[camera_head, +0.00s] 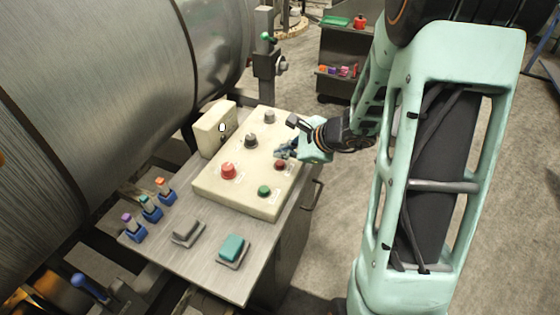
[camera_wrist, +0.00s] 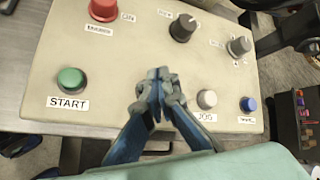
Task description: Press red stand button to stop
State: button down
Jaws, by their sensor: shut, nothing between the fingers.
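The cream control box (camera_head: 222,192) on the stand carries a small dark red button (camera_head: 280,165) beside a green button (camera_head: 264,190). The green one reads START in the wrist view (camera_wrist: 71,80). A larger red mushroom button (camera_head: 229,170) sits farther left; it also shows at the top of the wrist view (camera_wrist: 103,8). My gripper (camera_head: 284,152) is shut and empty, over the box's right side just beyond the dark red button. In the wrist view my gripper (camera_wrist: 160,78) lies between START and the white JOG button (camera_wrist: 207,99), hiding the dark red button. Contact cannot be told.
Dark knobs (camera_head: 251,141) and (camera_head: 270,117) rise from the box's far part. A blue button (camera_wrist: 249,104) is right of JOG. Small blue-based holders (camera_head: 150,208) and a teal block (camera_head: 233,247) lie on the stand top. A large metal cylinder (camera_head: 110,70) stands left.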

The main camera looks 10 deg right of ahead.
aim_at(282, 164)
jog(key=shift+r+p, duration=1.55)
jog(key=shift+r, duration=0.8)
jog(key=shift+f, duration=0.1)
